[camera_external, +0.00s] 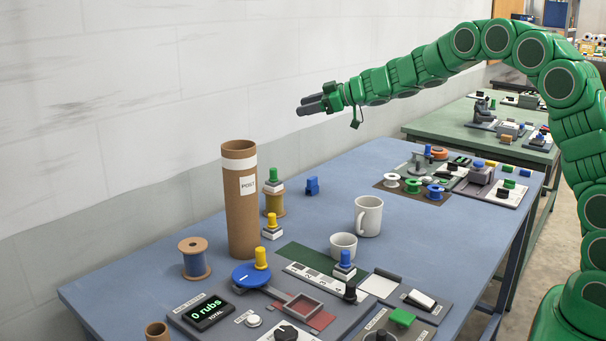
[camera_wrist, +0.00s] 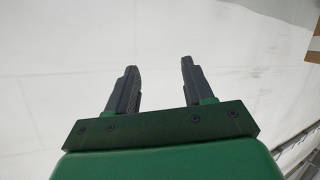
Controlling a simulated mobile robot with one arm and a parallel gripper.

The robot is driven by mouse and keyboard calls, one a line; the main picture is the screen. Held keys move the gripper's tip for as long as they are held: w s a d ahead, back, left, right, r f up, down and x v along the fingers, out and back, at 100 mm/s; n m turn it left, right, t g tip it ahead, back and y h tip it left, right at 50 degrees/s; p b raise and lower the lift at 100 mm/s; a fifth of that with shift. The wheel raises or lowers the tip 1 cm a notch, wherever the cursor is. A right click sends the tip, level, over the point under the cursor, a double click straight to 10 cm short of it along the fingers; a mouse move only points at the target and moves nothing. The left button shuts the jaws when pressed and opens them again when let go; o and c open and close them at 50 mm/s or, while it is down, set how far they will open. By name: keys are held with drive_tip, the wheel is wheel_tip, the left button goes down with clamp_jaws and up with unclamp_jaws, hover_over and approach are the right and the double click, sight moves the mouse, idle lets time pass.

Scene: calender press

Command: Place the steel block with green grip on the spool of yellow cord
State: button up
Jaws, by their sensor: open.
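The steel block with green grip (camera_external: 273,186) sits upright on top of the spool of yellow cord (camera_external: 276,206), just right of the tall cardboard tube. The spool stands on the blue table, partly hidden by the tube and by a block with a yellow grip in front. My gripper (camera_external: 308,105) is up in the air near the wall, well above and apart from the block and spool. In the wrist view its two fingers (camera_wrist: 158,82) are spread, with only pale wall between them. Neither the block nor the spool can be made out in the wrist view.
The cardboard tube (camera_external: 240,215) stands tall beside the spool. Close by are the yellow-grip block (camera_external: 272,229), a blue clip-like piece (camera_external: 312,186), a blue-cord spool (camera_external: 195,262), a mug (camera_external: 369,217) and a cup (camera_external: 343,246). Device panels fill the front. The table's middle is fairly clear.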

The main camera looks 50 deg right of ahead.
drive_tip(key=s+d+r+m+h, duration=0.2)
drive_tip(key=s+d+r+h, duration=0.1)
drive_tip(key=s+r+h, duration=0.1)
drive_tip(key=s+d+f+m+g+h, duration=0.1)
drive_tip(key=s+d+m+g+h, duration=0.15)
drive_tip(key=s, duration=0.75)
drive_tip(key=s+d+f+m+g+h, duration=0.1)
drive_tip(key=s+m+g+h, duration=0.15)
drive_tip(key=s, duration=0.75)
drive_tip(key=s+a+f+g+y, duration=0.1)
drive_tip(key=s+a+f+g, duration=0.2)
drive_tip(key=s, duration=1.1)
drive_tip(key=s+a+f+g+y, duration=0.1)
drive_tip(key=s+a+f+g, duration=0.2)
drive_tip(key=s, duration=1.1)
drive_tip(key=s+a+f+g+y, duration=0.1)
drive_tip(key=s+a+f+g, duration=0.2)
drive_tip(key=s+a, duration=0.5)
drive_tip(key=s+g, duration=0.1)
drive_tip(key=s, duration=0.5)
drive_tip(key=shift+y, duration=0.3)
